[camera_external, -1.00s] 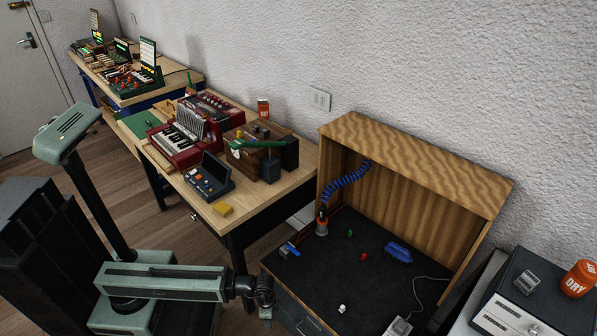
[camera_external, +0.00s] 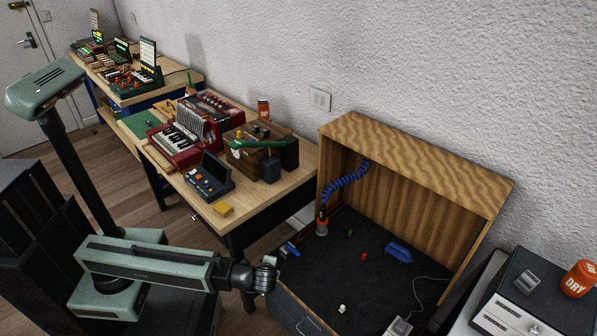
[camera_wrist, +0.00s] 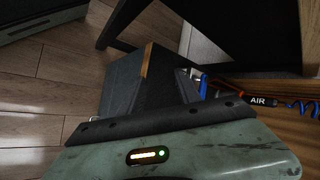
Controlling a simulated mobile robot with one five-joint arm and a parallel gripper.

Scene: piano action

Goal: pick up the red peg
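The small red peg (camera_external: 363,257) lies on the dark floor of the wooden booth, between a green piece and a blue piece. It does not show in the wrist view. My gripper (camera_external: 268,278) is beside the booth's front left edge, to the left of the red peg and well apart from it. The fingers are too small and dark in the external view to show their opening. The wrist view shows my green housing with a lit bar, but no clear fingertips.
The booth (camera_external: 415,180) has a back wall and roof. Inside are a green piece (camera_external: 349,233), blue piece (camera_external: 398,253), white piece (camera_external: 342,308), blue-handled tool (camera_external: 291,249) and coiled blue hose (camera_external: 345,180). A workbench (camera_external: 292,186) stands left.

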